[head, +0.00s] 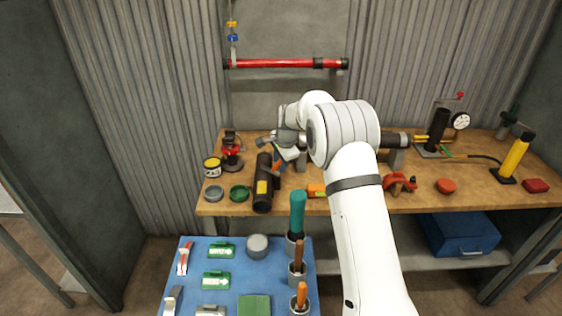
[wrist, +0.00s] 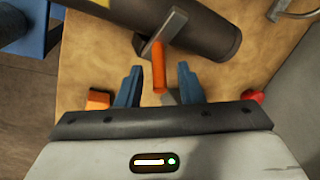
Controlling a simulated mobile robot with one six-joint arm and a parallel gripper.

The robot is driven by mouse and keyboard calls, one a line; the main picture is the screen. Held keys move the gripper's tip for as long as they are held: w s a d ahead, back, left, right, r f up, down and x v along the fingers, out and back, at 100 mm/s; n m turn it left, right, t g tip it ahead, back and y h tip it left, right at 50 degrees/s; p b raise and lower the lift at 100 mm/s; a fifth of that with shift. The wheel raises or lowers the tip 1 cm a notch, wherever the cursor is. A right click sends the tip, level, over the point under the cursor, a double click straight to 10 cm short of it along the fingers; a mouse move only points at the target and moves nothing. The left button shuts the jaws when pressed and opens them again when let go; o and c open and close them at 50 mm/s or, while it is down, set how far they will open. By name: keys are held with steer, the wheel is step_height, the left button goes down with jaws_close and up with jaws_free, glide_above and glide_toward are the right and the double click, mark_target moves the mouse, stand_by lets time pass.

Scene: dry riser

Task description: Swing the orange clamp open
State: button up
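In the wrist view, an orange bar (wrist: 159,70), which I take to be the orange clamp, joins a grey metal strip (wrist: 165,32) beside a dark cylinder (wrist: 205,28). My gripper (wrist: 158,84) is open, with one blue finger on each side of the orange bar and visible gaps to it. In the head view, my gripper (head: 284,158) is over the workbench, just right of the dark cylinder (head: 263,192) with a yellow label. A small orange part (head: 276,169) shows there. My gripper and arm hide much of this spot.
The wooden workbench (head: 340,205) also holds an orange block (head: 316,190), a red-orange fitting (head: 400,184), a green ring (head: 239,194) and a yellow pump (head: 516,158). A blue tool mat (head: 185,290) with upright-handled tools lies in front. A red pipe (head: 285,63) hangs behind.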

jaws_close()
